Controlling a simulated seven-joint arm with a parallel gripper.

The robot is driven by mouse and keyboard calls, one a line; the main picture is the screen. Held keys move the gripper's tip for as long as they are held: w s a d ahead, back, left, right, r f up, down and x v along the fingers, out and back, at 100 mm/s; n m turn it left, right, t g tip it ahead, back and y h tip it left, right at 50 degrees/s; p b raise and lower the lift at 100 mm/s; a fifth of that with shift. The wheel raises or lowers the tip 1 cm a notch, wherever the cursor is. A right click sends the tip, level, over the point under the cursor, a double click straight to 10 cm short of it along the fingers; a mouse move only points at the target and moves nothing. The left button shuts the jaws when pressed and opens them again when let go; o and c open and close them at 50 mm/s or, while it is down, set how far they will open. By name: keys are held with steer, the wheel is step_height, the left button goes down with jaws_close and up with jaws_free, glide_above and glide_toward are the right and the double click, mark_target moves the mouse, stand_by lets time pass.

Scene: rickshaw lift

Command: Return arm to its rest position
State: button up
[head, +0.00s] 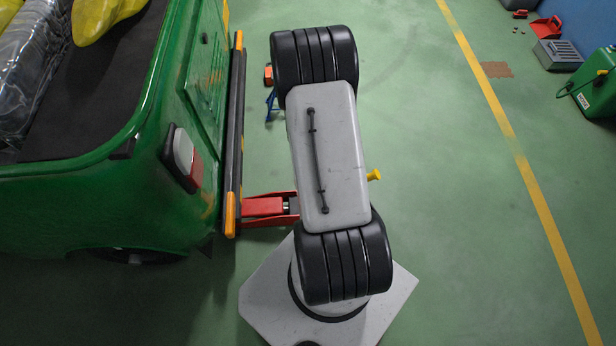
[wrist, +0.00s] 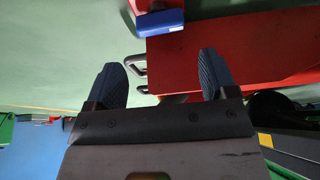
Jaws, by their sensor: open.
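My gripper (wrist: 162,78) shows in the wrist view with its two dark blue fingers spread apart and nothing held between them. In the head view my arm hides the gripper. A large red object (wrist: 235,50) with a dark looped handle (wrist: 138,68) lies beyond the fingers in the wrist view, apart from them as far as I can tell. The green rickshaw (head: 120,210) stands at the left in the head view. A red floor jack (head: 265,208) reaches its side, partly hidden by my arm.
A blue stand (head: 271,106) and a small orange-red item (head: 268,75) are beside my upper arm. A yellow line (head: 500,120) crosses open green floor at right. A grey crate (head: 558,54), red toolbox (head: 546,28) and green machine (head: 597,85) stand at far right.

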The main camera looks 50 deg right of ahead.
stand_by(0.3)
